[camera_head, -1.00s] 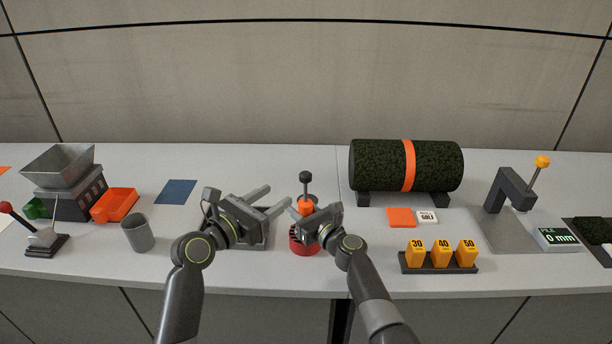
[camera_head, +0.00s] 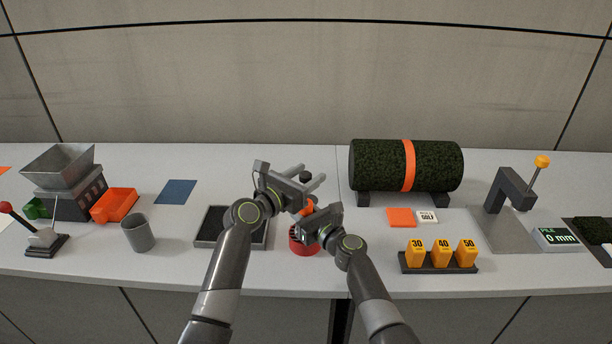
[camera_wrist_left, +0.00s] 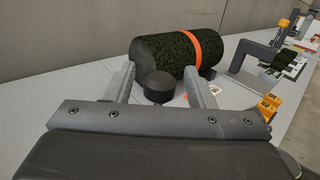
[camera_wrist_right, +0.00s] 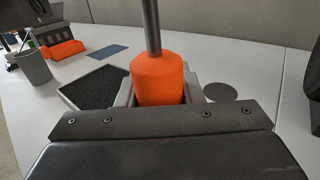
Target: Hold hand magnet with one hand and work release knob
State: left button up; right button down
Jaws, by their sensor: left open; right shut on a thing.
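The hand magnet has a red round base (camera_head: 303,244), an orange grip (camera_wrist_right: 160,80) and a dark stem topped by a black release knob (camera_wrist_left: 159,86). It stands upright near the middle of the table. My right gripper (camera_head: 312,222) is shut on the orange grip, which shows between its fingers in the right wrist view. My left gripper (camera_head: 310,178) is open, with its fingers on either side of the knob. In the left wrist view the knob lies between the fingertips with gaps on both sides. The left gripper hides part of the stem in the head view.
A dark-filled tray (camera_head: 205,241) lies left of the magnet, partly behind my left arm. A turf roll (camera_head: 375,168) with an orange band stands back right. Orange numbered blocks (camera_head: 442,252) stand front right. A grey cup (camera_head: 138,234) stands left.

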jog(key=shift+s+f, duration=0.1)
jog(key=shift+f, duration=0.3)
pick_arm(q)
grip_shut()
jog(key=shift+r, duration=2.1)
pick_arm(e)
jog(key=shift+d, duration=0.1)
pick_arm(q)
jog(key=shift+c, duration=1.3)
grip_release()
jog(key=shift+o, duration=1.3)
jog(key=shift+f, duration=0.1)
jog(key=v, duration=1.2)
